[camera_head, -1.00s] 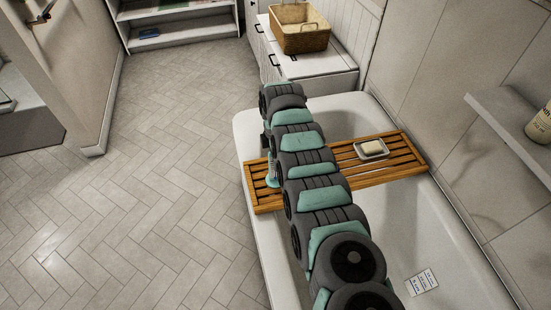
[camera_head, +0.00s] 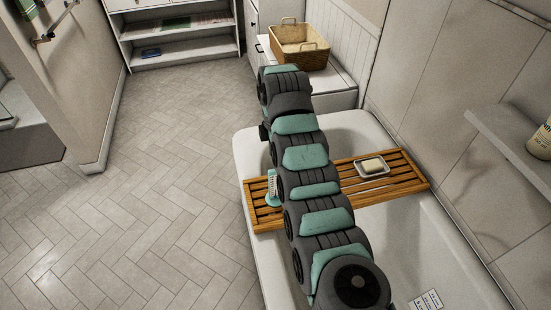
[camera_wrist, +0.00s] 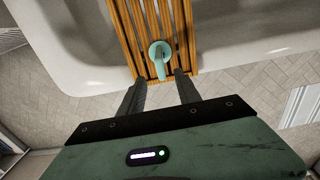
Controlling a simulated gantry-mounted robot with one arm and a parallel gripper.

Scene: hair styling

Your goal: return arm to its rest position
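My gripper (camera_wrist: 161,80) is open in the wrist view, its two dark fingers apart with nothing held between them. A teal brush (camera_wrist: 160,52) lies beyond the fingertips on the wooden bath tray (camera_wrist: 122,22), its handle pointing toward my gripper. In the head view the brush (camera_head: 272,190) is at the left end of the tray (camera_head: 405,186), just left of my arm, bristles showing. My arm reaches over the tub and tray and hides the tray's middle. My gripper is hidden or hard to make out in the head view.
A white bathtub (camera_head: 440,255) lies under the tray. A soap dish (camera_head: 371,168) is on the tray's right part. A wicker basket (camera_head: 300,50) stands on a white cabinet beyond the tub. A wall shelf (camera_head: 500,130) holds a bottle (camera_head: 541,143). The tiled floor (camera_head: 150,180) at left is clear.

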